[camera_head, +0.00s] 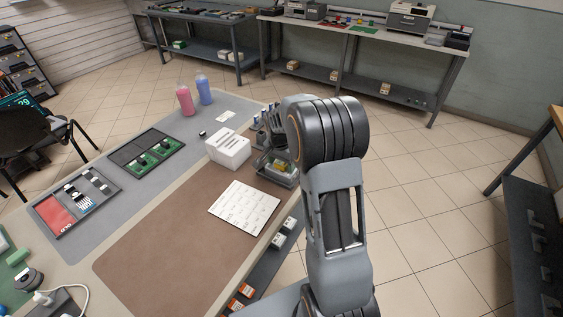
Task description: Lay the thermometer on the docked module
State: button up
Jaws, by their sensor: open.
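I cannot pick out the thermometer for certain; small dark and white items lie in a grey tray (104,190) at the left of the workbench. I cannot tell for certain which thing is the docked module. Green boards with dark parts (158,154) sit in a dark frame on the grey mat, and a white slotted block (228,148) stands to their right. My arm rises at the right of the bench, and its upper joint hides part of the bench edge. I cannot make out my gripper's fingertips.
A white printed sheet (244,207) lies on the brown mat (165,248). Pink (185,101) and blue (204,90) bottles stand at the bench's far end. Much of the brown mat is clear.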

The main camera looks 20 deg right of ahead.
aim_at(280, 164)
notch_tip(280, 164, up, 12)
jog(key=a, duration=0.1)
jog(key=s+a+n+t, duration=0.1)
jog(key=s+a+n, duration=0.2)
jog(key=s, duration=0.4)
jog(key=s+a+n+y, duration=0.1)
jog(key=s+a+n, duration=0.2)
jog(key=s, duration=0.4)
jog(key=s+a+n+t, duration=0.1)
jog(key=s+a+n, duration=0.3)
jog(key=s, duration=0.3)
jog(key=shift+s+f+n+t+p, duration=0.3)
jog(key=shift+s+n+p, duration=0.05)
jog(key=shift+n, duration=0.35)
notch_tip(280, 164, up, 4)
jog(key=p, duration=0.3)
